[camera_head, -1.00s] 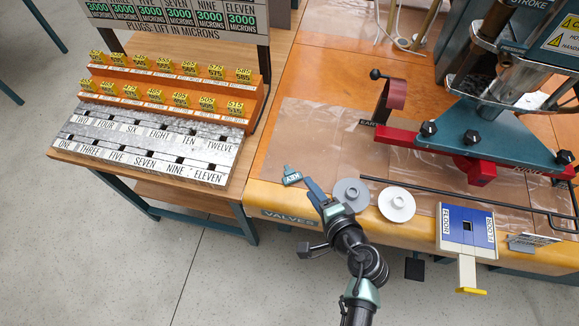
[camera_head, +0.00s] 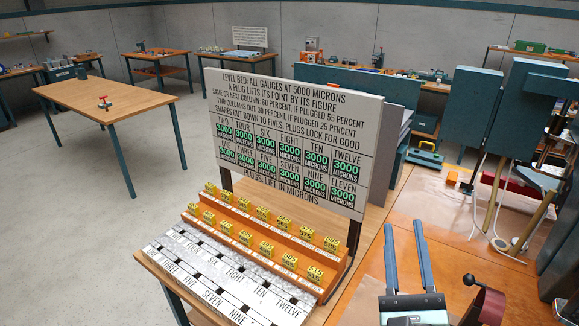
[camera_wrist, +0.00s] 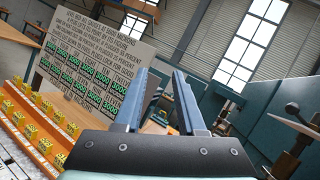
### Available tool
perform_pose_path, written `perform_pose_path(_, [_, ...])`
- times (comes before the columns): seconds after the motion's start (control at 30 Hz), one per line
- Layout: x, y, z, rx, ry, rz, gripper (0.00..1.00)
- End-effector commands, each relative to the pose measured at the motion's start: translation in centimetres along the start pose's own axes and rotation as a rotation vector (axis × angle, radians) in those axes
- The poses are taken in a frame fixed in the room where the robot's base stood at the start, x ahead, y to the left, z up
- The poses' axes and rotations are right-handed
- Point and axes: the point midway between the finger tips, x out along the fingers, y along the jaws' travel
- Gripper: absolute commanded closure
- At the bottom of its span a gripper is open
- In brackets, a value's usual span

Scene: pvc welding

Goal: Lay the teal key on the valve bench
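The teal key is not visible in either current view; about a second ago it lay on the valve bench near its front left corner. Part of the valve bench (camera_head: 462,240) shows at the lower right of the head view, with clear film over its wooden top. My gripper (camera_head: 404,225) is raised over the bench's left side, fingers pointing away and spread apart. In the wrist view the fingers (camera_wrist: 160,74) stand apart with nothing seen held between them.
The gauge board (camera_head: 290,140) stands upright left of my gripper, behind the orange plug rack (camera_head: 265,243). A dark red lever with a black knob (camera_head: 484,300) stands right of my gripper. A mostly bare table (camera_head: 110,90) is at the far left, with open floor around it.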

Motion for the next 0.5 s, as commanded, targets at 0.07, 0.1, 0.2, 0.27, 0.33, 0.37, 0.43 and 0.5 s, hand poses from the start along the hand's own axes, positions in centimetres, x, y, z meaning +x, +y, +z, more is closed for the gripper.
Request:
perform_pose_path(0.07, [2.0, -2.0, 6.1, 0.305, -0.140, -0.076, 0.61])
perform_pose_path(0.1, [2.6, -3.0, 9.0, 0.484, -0.210, -0.100, 0.61])
perform_pose_path(0.2, [3.5, -5.2, 15.3, 0.952, -0.377, -0.112, 0.61])
perform_pose_path(0.27, [3.6, -6.2, 18.7, 1.239, -0.464, -0.084, 0.61])
perform_pose_path(0.33, [3.7, -6.9, 22.1, 1.582, -0.544, -0.020, 0.61])
perform_pose_path(0.37, [3.7, -7.0, 23.4, 1.729, -0.570, 0.016, 0.61])
perform_pose_path(0.43, [3.6, -7.1, 26.5, 2.072, -0.607, 0.122, 0.61])
perform_pose_path(0.5, [3.4, -6.6, 29.5, 2.410, -0.600, 0.255, 0.61])
